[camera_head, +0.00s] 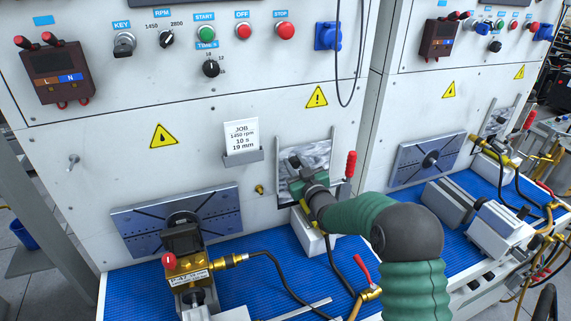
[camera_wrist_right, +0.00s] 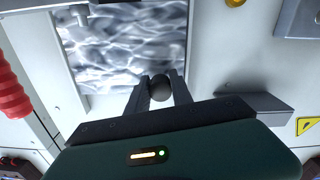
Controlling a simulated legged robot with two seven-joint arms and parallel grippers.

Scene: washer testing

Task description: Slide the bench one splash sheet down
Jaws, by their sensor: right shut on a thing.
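The splash sheet (camera_head: 316,155) of bench one is a shiny, rippled, see-through panel between two upright metal rails on the white front panel. It also fills the upper left of the right wrist view (camera_wrist_right: 120,45). My right gripper (camera_head: 298,168) reaches up to the sheet from the lower right. In the right wrist view its two fingers (camera_wrist_right: 158,85) are closed around a dark round knob (camera_wrist_right: 161,88) at the sheet's edge. The gripper and arm hide part of the sheet and its lower end. My left gripper is not in view.
A red-handled lever (camera_head: 350,164) stands close to the right of the sheet. A job card (camera_head: 241,136) is on the left. A brass pump unit (camera_head: 188,268) and hoses sit on the blue mat (camera_head: 132,291) below. Bench two (camera_head: 478,92) stands on the right.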

